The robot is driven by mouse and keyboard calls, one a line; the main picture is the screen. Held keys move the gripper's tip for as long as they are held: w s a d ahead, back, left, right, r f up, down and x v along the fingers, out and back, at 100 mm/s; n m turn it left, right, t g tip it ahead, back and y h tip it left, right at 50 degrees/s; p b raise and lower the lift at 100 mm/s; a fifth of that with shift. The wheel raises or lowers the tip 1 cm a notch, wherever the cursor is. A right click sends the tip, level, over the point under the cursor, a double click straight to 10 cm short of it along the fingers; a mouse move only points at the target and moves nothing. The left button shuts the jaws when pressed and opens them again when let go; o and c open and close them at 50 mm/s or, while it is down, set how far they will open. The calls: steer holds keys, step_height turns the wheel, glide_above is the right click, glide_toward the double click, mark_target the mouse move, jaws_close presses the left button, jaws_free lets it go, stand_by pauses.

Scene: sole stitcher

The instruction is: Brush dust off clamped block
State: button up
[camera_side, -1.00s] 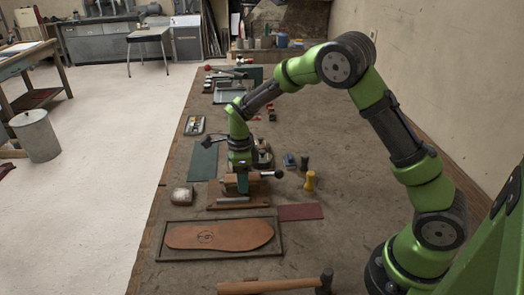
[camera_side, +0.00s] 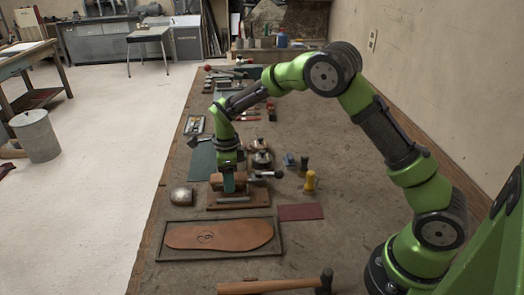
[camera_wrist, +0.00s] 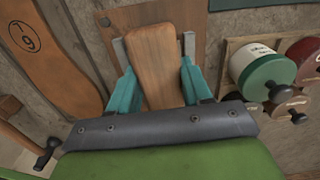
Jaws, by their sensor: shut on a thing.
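My gripper (camera_wrist: 161,84) is shut, with its teal fingers on either side of a wooden piece (camera_wrist: 156,62) that looks like a brush back. No bristles show. In the side view my gripper (camera_side: 229,186) points down over the clamp's brown base board (camera_side: 258,199), and the wooden piece (camera_side: 215,182) lies level across it. A metal bar (camera_side: 233,200) lies along the board's front. Grey metal ends show beside the wood in the wrist view. The clamped block and any dust on it are hidden or cannot be told apart.
A crank with a dark knob (camera_side: 278,174) sticks out to the right. A framed tray (camera_side: 162,256) with a leather sole (camera_side: 230,235) lies in front. A grey dome (camera_side: 181,196) stands at the left, a yellow tool (camera_side: 309,182) at the right. Thread spools (camera_wrist: 262,69) stand behind.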

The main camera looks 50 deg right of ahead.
mark_target(243, 176)
steer(key=shift+s+d, duration=1.3)
steer(key=shift+s, duration=0.2)
steer(key=shift+w+a, duration=2.05)
steer(key=shift+w, duration=0.2)
steer(key=shift+w+a+r, duration=0.1)
steer(key=shift+w, duration=0.1)
steer(key=shift+r, duration=4)
steer(key=shift+r, duration=0.1)
